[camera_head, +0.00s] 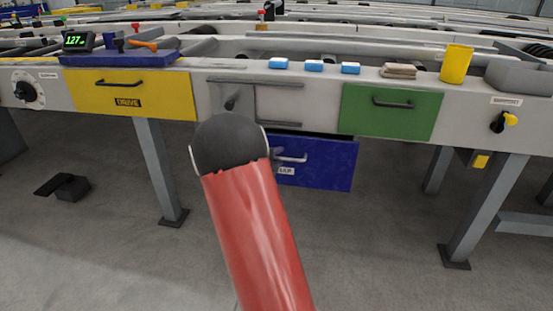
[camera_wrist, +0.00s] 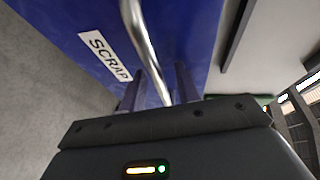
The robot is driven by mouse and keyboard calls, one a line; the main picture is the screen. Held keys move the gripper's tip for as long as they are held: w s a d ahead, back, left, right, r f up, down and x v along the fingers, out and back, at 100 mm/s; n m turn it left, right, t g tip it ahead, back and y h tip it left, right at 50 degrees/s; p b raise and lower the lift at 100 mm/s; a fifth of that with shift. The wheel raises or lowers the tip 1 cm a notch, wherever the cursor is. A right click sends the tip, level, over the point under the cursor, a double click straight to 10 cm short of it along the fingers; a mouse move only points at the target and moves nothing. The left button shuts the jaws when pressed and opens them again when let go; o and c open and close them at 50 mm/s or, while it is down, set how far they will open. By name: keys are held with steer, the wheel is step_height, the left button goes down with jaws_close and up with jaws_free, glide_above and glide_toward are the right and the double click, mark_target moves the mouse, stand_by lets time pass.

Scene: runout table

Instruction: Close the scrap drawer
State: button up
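The scrap drawer (camera_head: 325,168) is the blue drawer low under the table in the head view. It stands somewhat out, with a dark gap along its top edge. In the wrist view its blue front (camera_wrist: 85,22) fills much of the picture, with a white SCRAP label (camera_wrist: 105,56). Its silver bar handle (camera_wrist: 147,48) runs down between the two fingers of my gripper (camera_wrist: 159,82). The fingers are apart, with room on both sides of the bar; contact cannot be told. In the head view my red arm hides my gripper and the drawer's left part.
A yellow drawer (camera_head: 133,92) and a green drawer (camera_head: 390,113) sit in the table front, both looking flush. Blue blocks (camera_head: 314,66), a yellow cup (camera_head: 457,64) and a blue tray (camera_head: 120,59) stand on top. Table legs (camera_head: 160,170) flank open floor.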

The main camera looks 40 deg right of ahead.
jaws_close()
steer(key=shift+w+d+r+p, duration=0.1)
steer(key=shift+w+d+p, duration=0.95)
steer(key=shift+w+d, duration=0.4)
steer(key=shift+s, duration=0.1)
steer(key=shift+c, duration=0.3)
jaws_free()
steer(key=shift+d, duration=0.15)
steer(key=shift+o, duration=0.3)
steer(key=shift+r, duration=0.1)
